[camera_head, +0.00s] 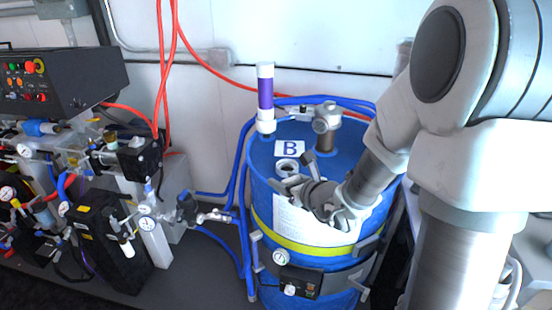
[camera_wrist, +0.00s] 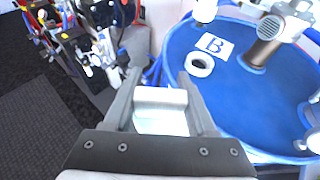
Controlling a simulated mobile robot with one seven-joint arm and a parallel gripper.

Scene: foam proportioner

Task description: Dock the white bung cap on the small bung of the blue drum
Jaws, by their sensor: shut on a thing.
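The blue drum (camera_head: 262,150) stands upright, and its blue top (camera_wrist: 225,95) fills the right of the wrist view. A white ring-shaped fitting (camera_head: 287,167) with a dark middle, seemingly the small bung, sits on the top beside the "B" label; it also shows in the wrist view (camera_wrist: 200,65). My gripper (camera_head: 296,178) is over the near part of the drum. In the wrist view my gripper (camera_wrist: 163,100) is shut on a white block-like piece, seemingly the white bung cap (camera_wrist: 160,98), apart from the ring. The cap is hard to make out in the head view.
A purple-and-white cylinder (camera_head: 265,95) stands at the drum's back left. A grey metal fitting on a pipe (camera_head: 326,125) rises behind the ring. Blue hoses (camera_head: 240,185) run along the drum's left. A valve-and-gauge rig (camera_head: 110,190) stands further left.

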